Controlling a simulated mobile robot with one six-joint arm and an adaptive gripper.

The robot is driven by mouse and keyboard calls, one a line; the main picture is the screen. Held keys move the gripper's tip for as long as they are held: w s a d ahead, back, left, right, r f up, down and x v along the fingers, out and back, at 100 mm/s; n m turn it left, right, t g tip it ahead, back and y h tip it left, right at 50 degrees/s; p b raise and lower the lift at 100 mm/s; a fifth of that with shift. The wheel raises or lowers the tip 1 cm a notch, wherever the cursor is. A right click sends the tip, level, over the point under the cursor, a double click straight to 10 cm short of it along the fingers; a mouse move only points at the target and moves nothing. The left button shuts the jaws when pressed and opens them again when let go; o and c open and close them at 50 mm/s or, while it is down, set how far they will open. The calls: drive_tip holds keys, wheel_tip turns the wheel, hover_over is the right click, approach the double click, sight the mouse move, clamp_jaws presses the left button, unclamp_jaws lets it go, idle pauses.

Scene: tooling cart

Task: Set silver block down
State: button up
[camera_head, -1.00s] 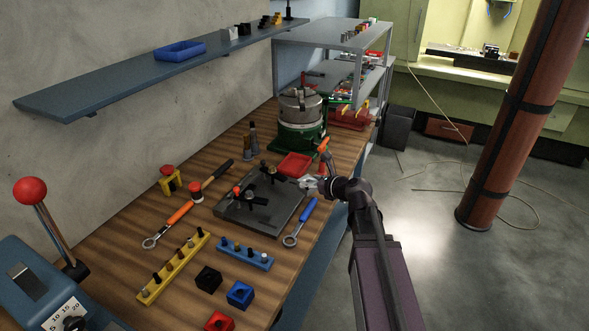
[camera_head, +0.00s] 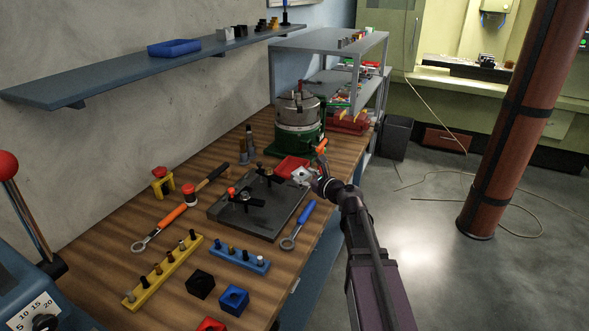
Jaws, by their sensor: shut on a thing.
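My gripper (camera_head: 309,176) is over the right edge of the workbench, just in front of the red tray (camera_head: 291,167) and at the far right corner of the dark fixture plate (camera_head: 260,208). Its jaws are shut on a small light-grey piece, the silver block (camera_head: 300,175), which is hard to tell apart from the fingers at this size. I cannot tell whether the block touches the plate or hangs above it.
A green-based chuck (camera_head: 299,125) stands behind the tray. A blue-handled wrench (camera_head: 299,226) lies right of the plate. A yellow peg rack (camera_head: 163,271), a blue peg rack (camera_head: 239,260), a black block (camera_head: 201,284) and a blue block (camera_head: 234,299) are nearer.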

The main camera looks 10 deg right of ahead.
drive_tip(key=w, duration=1)
drive_tip(key=w+f+b, duration=0.1)
drive_tip(key=w, duration=0.4)
drive_tip(key=shift+w+a, duration=0.15)
drive_tip(key=shift+w, duration=0.05)
drive_tip(key=shift+w+f+b, duration=0.25)
drive_tip(key=shift+f+b, duration=0.7)
drive_tip(key=shift+w+f+b, duration=0.2)
drive_tip(key=shift+f+b, duration=0.55)
drive_tip(key=shift+w+f+b, duration=0.2)
drive_tip(key=shift+f+b, duration=0.5)
drive_tip(key=shift+w+r, duration=0.1)
drive_tip(key=shift+r, duration=0.05)
drive_tip(key=p, duration=0.1)
drive_tip(key=g+p, duration=0.1)
drive_tip(key=p, duration=0.1)
drive_tip(key=shift+w+r+m, duration=0.2)
drive_tip(key=shift+w+m, duration=0.15)
drive_tip(key=shift+m, duration=0.05)
drive_tip(key=shift+w+m+g+h+p, duration=0.3)
drive_tip(key=shift+g+h+p, duration=0.2)
drive_tip(key=shift+g+p, duration=0.5)
drive_tip(key=shift+f+b, duration=0.4)
drive_tip(key=shift+f, duration=0.1)
